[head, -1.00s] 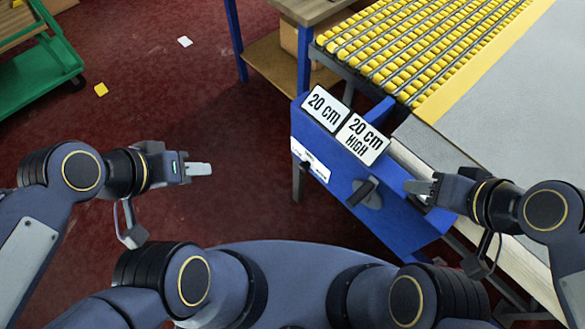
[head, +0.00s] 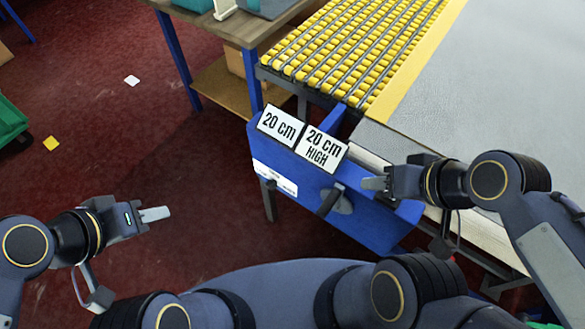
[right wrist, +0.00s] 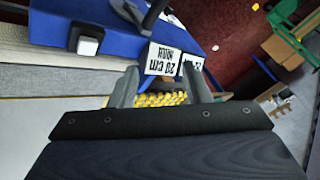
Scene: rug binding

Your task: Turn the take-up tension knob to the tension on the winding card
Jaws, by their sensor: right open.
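The blue panel (head: 380,226) carries a card reading "20 cm" (head: 281,126) and a card reading "20 cm HIGH" (head: 323,148). A dark bar-shaped knob (head: 329,201) on a grey disc sits on its face below the cards, tilted up to the right. In the right wrist view the knob (right wrist: 152,14) is at the top, and the "HIGH" card (right wrist: 163,60) is upside down. My right gripper (head: 374,184) is open and empty, just right of the knob and apart from it. My left gripper (head: 154,214) is over the floor, far from the panel; its finger gap is hidden.
A yellow roller bed (head: 345,50) and grey rug (head: 425,130) lie behind. A table (head: 225,30) stands at the back left. A white square button (right wrist: 88,46) is near the panel's end.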

